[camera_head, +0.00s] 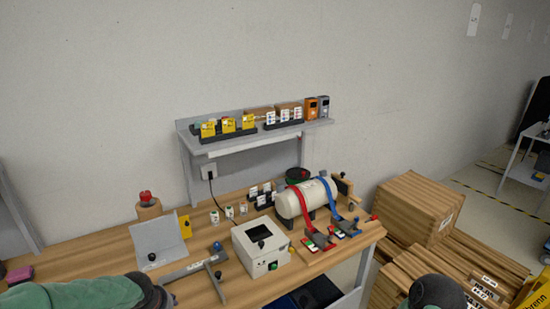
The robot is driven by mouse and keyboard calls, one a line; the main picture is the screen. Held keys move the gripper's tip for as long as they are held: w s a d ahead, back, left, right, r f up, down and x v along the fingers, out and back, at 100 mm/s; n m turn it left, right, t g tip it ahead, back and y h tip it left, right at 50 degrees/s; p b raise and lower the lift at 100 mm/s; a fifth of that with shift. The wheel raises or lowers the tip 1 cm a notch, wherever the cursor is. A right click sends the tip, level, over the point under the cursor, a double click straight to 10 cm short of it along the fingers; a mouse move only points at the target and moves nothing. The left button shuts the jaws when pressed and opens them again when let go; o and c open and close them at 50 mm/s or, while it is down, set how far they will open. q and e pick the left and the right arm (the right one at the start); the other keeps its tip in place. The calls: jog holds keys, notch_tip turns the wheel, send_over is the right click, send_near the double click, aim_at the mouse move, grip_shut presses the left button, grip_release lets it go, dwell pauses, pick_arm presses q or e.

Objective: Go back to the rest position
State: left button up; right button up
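Neither of my grippers shows in the head view. A green link of my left arm (85,294) comes in at the bottom left and ends in a dark joint at the bottom edge, low in front of the workbench. A dark, rounded part of my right arm (436,292) shows at the bottom right. What lies beyond these parts is outside the picture, so I cannot see whether either hand holds anything.
A wooden workbench (115,257) carries a white box (262,258), a white cylinder (303,200) with red and blue straps, and a grey bracket (160,238). A shelf (255,137) stands behind. Wooden crates (415,208) stand to the right. Floor shows farther right.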

pick_arm(q)
jog(key=s+d+f+g+h, duration=0.1)
jog(key=s+d+f+h, duration=0.1)
jog(key=s+d+f, duration=0.65)
jog(key=s+d+f+g+h, duration=0.25)
jog(key=d+f, duration=0.65)
jog(key=f, duration=0.6)
jog(key=s+d+f+b, duration=0.1)
jog(key=s+d+f, duration=0.1)
jog(key=s+f, duration=0.3)
jog(key=s, duration=0.4)
jog(key=shift+d+f+n, duration=0.3)
jog(key=shift+d, duration=0.1)
